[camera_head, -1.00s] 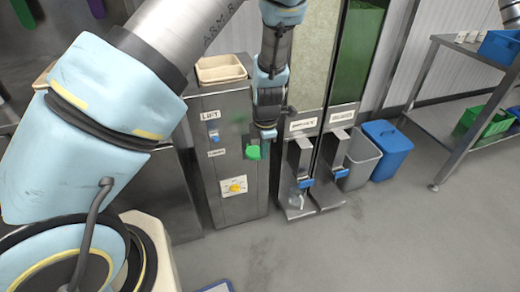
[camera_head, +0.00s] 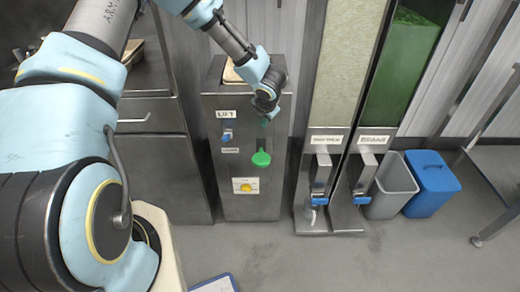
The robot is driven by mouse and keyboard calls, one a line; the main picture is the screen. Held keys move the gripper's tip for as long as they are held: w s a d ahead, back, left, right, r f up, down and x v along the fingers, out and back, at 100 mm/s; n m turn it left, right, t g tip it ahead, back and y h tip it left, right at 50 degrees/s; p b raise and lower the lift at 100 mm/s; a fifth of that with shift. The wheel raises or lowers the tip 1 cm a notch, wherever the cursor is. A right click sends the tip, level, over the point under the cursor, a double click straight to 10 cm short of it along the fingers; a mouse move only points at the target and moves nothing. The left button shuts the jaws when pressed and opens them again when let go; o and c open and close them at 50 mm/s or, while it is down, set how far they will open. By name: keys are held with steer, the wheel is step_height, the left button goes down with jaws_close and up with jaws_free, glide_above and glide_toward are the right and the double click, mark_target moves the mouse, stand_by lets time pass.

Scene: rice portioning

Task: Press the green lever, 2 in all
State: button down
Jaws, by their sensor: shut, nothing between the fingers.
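The green lever (camera_head: 262,158) sticks out from the front of a grey metal cabinet (camera_head: 234,197), its rounded end facing me. My gripper (camera_head: 266,116) is at the cabinet's upper front, above the lever and apart from it in the picture. It is shut and empty. Its fingertips are small and dark, so their exact distance from the cabinet face is hard to tell.
Left of the lever are a blue switch (camera_head: 227,136) under a LIFT label and, lower, a yellow knob (camera_head: 246,187). Right stand two tall dispensers with blue-tipped spouts (camera_head: 320,198), a grey bin (camera_head: 394,187) and a blue bin (camera_head: 432,184). The floor in front is mostly clear.

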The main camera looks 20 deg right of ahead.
steer(key=shift+w+a+r+n, duration=0.3)
steer(key=shift+w+r, duration=0.15)
steer(key=shift+r, duration=0.05)
steer(key=shift+f, duration=0.1)
steer(key=b, duration=0.7)
glide_above(261, 157)
steer(key=w+d, duration=0.1)
steer(key=w, duration=0.2)
step_height(261, 157, down, 7)
steer(key=shift+d+f, duration=0.1)
steer(key=shift+s+f, duration=0.2)
steer(key=shift+f, duration=0.3)
steer(key=shift+f+b, duration=0.1)
steer(key=shift+b, duration=0.2)
stand_by(0.4)
steer(key=shift+s+f, duration=0.15)
steer(key=shift+f, duration=0.15)
